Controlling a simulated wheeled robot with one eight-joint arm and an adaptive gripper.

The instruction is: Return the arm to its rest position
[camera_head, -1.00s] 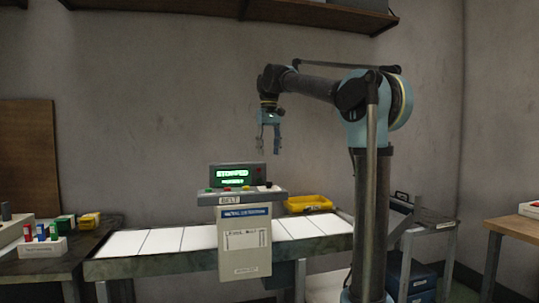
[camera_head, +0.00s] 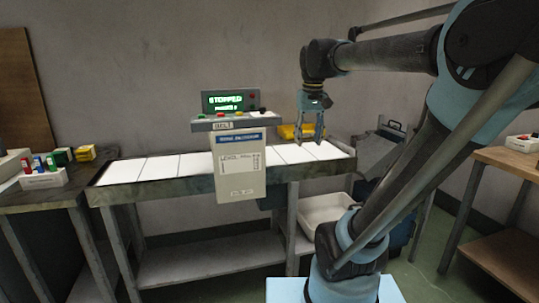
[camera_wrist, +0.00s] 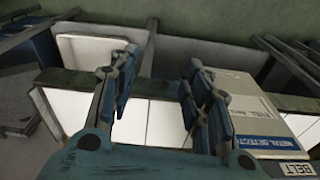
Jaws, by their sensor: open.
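My gripper (camera_head: 311,125) hangs from my arm in the head view, fingers pointing down, to the right of the metal detector box (camera_head: 238,165). It is open and holds nothing. The detector box also shows in the wrist view (camera_wrist: 268,110), to the right of the fingers.
The white belt (camera_head: 160,168) runs across a metal table. A control panel (camera_head: 229,122) above it reads STOPPED. A side table (camera_head: 40,200) at left holds small coloured items. A wooden table (camera_head: 510,161) stands at right. A white bin (camera_head: 322,209) sits under the belt.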

